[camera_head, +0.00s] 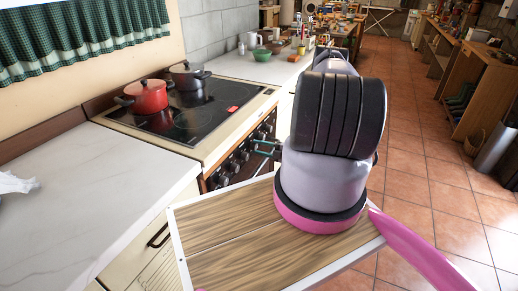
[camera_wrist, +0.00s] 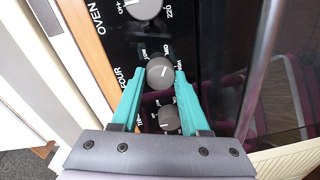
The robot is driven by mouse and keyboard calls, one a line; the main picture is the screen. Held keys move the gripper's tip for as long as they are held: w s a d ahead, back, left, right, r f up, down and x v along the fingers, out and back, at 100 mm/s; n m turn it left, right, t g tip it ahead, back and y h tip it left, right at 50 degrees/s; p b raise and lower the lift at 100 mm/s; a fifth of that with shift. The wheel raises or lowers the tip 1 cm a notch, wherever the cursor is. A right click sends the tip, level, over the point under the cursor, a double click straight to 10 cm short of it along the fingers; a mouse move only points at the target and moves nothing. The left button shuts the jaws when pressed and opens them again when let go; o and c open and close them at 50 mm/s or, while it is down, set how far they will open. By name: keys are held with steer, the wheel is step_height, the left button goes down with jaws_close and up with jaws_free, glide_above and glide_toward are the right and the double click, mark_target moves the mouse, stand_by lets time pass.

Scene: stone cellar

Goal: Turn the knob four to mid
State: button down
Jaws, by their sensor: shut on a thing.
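Knob four (camera_wrist: 160,72) is a grey round knob on the stove's black front panel, with the word FOUR printed beside it. My gripper (camera_wrist: 160,75) has its two teal fingers on either side of this knob, shut on it. A small pale mark shows on the knob's face; its exact setting is hard to read. In the head view my gripper (camera_head: 267,147) reaches the right part of the knob row on the stove (camera_head: 215,140). My arm hides part of the panel there.
Another knob (camera_wrist: 170,118) sits close by, between my fingers' bases. The oven knob (camera_wrist: 143,8) is on the other side. A red pot (camera_head: 147,97) and a grey pot (camera_head: 187,76) stand on the cooktop. The tiled floor (camera_head: 420,165) at right is open.

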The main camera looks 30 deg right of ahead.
steer(key=shift+d, duration=0.1)
stand_by(0.3)
steer(key=shift+c, duration=2)
jaws_free()
steer(key=v, duration=1)
steer(key=shift+s+d, duration=0.2)
steer(key=shift+s, duration=0.1)
